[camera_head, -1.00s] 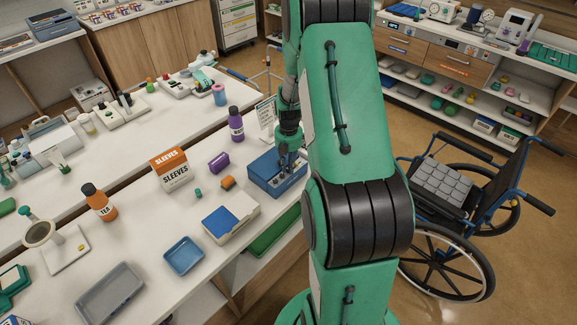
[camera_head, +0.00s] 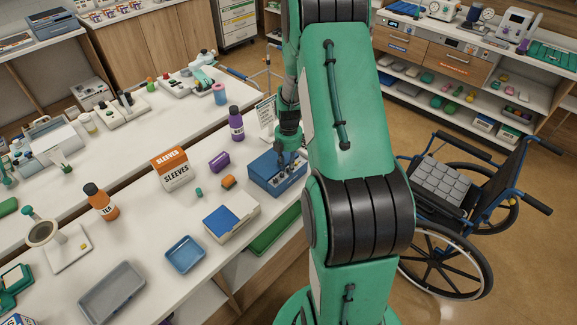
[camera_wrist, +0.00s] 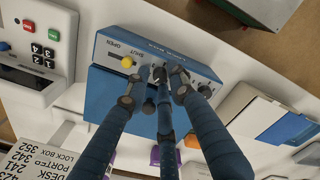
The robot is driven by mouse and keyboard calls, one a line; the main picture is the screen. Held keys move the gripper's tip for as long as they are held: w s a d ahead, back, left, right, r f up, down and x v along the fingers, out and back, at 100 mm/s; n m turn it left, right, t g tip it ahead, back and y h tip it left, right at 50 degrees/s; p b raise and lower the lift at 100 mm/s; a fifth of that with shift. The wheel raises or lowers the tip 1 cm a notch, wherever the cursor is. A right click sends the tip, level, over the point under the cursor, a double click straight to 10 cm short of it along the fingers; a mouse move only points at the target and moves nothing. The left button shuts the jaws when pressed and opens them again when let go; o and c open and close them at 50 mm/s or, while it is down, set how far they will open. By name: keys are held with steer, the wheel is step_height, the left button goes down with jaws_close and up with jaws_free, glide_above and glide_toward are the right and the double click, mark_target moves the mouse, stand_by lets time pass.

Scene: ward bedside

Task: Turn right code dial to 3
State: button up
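The blue lock box (camera_head: 268,178) stands at the right edge of the white table. In the wrist view its front panel (camera_wrist: 112,62) fills the upper middle, with "OPEN" and "SHUT" lettering and a yellow knob (camera_wrist: 127,62). A small dark dial (camera_wrist: 205,91) shows near the panel's right end; its number is too small to read. My gripper (camera_wrist: 160,76) has its dark fingertips close together at the panel, right of the yellow knob. The fingers hide part of the panel, and I cannot tell whether they touch or hold a dial. My gripper (camera_head: 290,152) is over the box's front in the head view.
A card with printed numbers (camera_wrist: 38,160) stands beside the box. An orange block (camera_head: 228,182), a purple case (camera_head: 219,162), a purple bottle (camera_head: 236,125) and a blue-and-white box (camera_head: 231,218) are near it. A wheelchair (camera_head: 450,205) stands on the floor at right.

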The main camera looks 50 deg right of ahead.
stand_by(0.4)
steer(key=n+b, duration=0.2)
steer(key=n, duration=0.2)
steer(key=shift+n, duration=0.4)
step_height(320, 180, up, 14)
steer(key=p, duration=0.3)
steer(key=s+a+r+m+t, duration=0.1)
steer(key=a+r+m, duration=0.5)
steer(key=a+r, duration=0.8)
steer(key=shift+a+r+t+h+b, duration=0.15)
steer(key=shift+a+t+h+b, duration=0.25)
steer(key=shift+a, duration=0.75)
steer(key=shift+c, duration=0.2)
steer(key=d+f+m+g+y+p, duration=0.1)
steer(key=d+f+m+p, duration=0.2)
steer(key=d+f+m, duration=1.1)
steer(key=d+m, duration=0.3)
steer(key=m, duration=0.1)
steer(key=shift+w+d+f+m+y+p, duration=0.2)
steer(key=shift+d+f+m+y+p, duration=0.1)
steer(key=shift+p, duration=0.1)
